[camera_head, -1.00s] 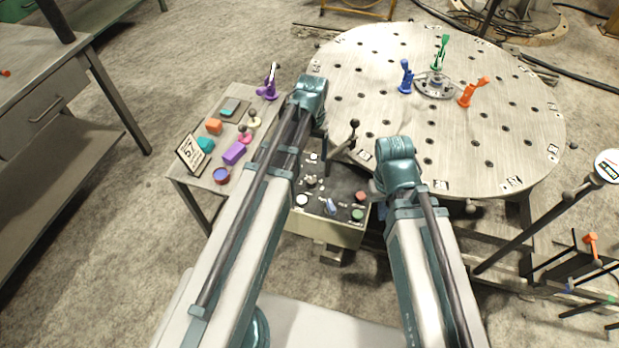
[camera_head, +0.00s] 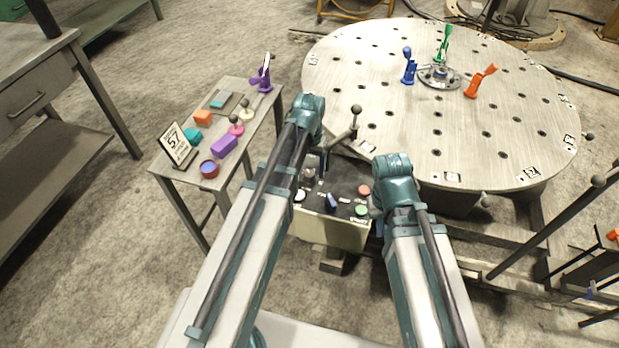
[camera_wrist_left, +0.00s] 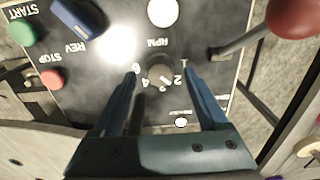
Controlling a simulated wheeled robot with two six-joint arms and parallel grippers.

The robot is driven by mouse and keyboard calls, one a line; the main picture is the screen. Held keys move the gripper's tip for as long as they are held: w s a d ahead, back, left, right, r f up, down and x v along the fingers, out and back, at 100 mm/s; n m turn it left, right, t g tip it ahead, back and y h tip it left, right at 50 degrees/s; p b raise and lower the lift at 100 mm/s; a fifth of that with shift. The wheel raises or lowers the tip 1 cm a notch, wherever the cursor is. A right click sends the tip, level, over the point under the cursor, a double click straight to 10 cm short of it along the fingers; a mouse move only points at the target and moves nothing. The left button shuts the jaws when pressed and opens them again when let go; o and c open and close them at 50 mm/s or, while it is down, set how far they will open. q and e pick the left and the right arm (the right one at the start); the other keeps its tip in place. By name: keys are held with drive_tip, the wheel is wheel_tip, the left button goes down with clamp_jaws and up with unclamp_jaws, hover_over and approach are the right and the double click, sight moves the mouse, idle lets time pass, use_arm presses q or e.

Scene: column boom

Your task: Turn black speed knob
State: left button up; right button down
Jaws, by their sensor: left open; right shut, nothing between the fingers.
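The black speed knob (camera_wrist_left: 160,72) stands on the dark control panel (camera_head: 345,189), under the RPM label and beside a number scale. In the left wrist view, my left gripper (camera_wrist_left: 161,70) is open, with one fingertip on each side of the knob and gaps showing. I cannot tell whether the fingertips are level with the knob. In the head view, my left gripper (camera_head: 315,172) hangs over the panel's left part and the knob is hard to make out. My right gripper (camera_head: 376,208) is beside the panel's right edge, mostly hidden by its own arm.
The panel also has a blue REV switch (camera_wrist_left: 78,15), a green START button (camera_wrist_left: 22,32), a red STOP button (camera_wrist_left: 50,78) and a white disc (camera_wrist_left: 163,11). A ball-topped lever (camera_head: 355,110) rises close by. A big round table (camera_head: 480,140) lies behind; a small side table (camera_head: 185,180) stands left.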

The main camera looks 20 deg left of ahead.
use_arm(q)
drive_tip(key=shift+f, duration=0.5)
use_arm(e)
drive_tip(key=shift+f, duration=0.5)
use_arm(q)
clamp_jaws()
